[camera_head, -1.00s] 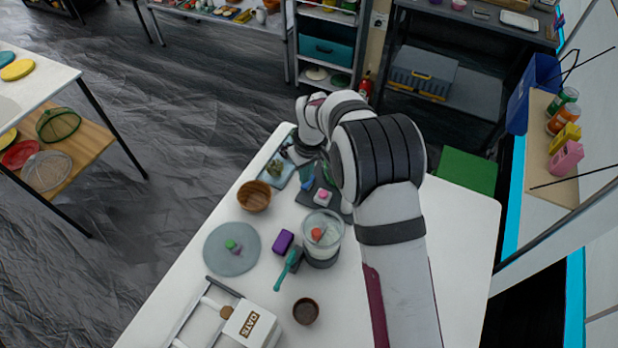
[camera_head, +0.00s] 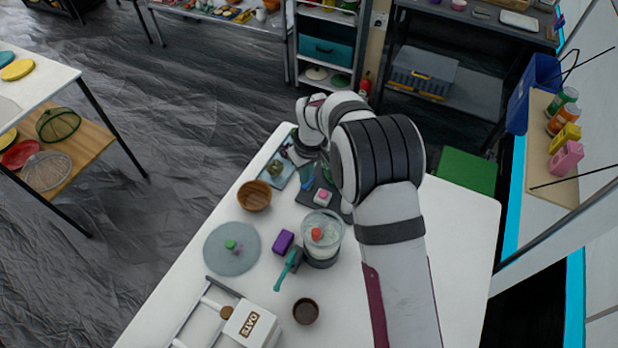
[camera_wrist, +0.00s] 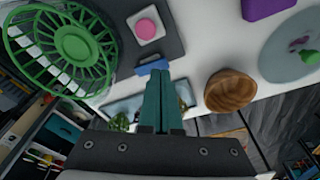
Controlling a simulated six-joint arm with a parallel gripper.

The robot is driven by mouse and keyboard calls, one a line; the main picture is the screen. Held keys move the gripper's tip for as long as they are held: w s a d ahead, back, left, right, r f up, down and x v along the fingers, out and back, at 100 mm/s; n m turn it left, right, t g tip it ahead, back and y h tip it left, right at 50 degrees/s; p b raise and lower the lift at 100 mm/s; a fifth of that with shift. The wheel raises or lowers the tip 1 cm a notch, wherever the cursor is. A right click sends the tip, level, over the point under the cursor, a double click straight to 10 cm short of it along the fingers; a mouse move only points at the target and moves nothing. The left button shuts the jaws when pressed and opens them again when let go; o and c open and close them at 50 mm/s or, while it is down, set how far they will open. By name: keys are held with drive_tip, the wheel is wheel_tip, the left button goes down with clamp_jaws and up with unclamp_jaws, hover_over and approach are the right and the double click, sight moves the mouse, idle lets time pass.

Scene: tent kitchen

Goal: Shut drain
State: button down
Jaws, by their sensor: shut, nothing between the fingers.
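A clear round vessel (camera_head: 334,228) with a red item inside stands on a dark base on the white table. At its lower left is a dark fitting with a teal lever (camera_head: 287,268), slanting down to the left. This may be the drain; whether it is open or shut I cannot tell. My gripper (camera_wrist: 161,78) has its teal fingers together and empty. It is at the far end of the table, apart from the vessel, near a small blue item (camera_wrist: 152,67). The vessel and lever are not visible in the wrist view.
A green wire basket (camera_wrist: 75,42) is near my gripper. The table's right side is clear beside my arm.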

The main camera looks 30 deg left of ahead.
sight(307, 186)
drive_tip(key=shift+f, duration=0.8)
drive_tip(key=shift+r, duration=3.5)
drive_tip(key=s+d+r+m, duration=0.5)
drive_tip(key=d+r, duration=0.2)
drive_tip(key=d, duration=0.4)
drive_tip(key=s+d+r+m, duration=0.5)
drive_tip(key=s+d+r, duration=0.1)
drive_tip(key=d, duration=0.5)
drive_tip(key=s+d+m, duration=0.3)
drive_tip(key=s, duration=0.5)
drive_tip(key=s+d+f+m+g, duration=0.1)
drive_tip(key=s+d+m, duration=0.3)
drive_tip(key=s, duration=0.4)
drive_tip(key=shift+d+f+m, duration=0.15)
drive_tip(key=shift+d+m, duration=0.05)
drive_tip(key=shift+m, duration=0.1)
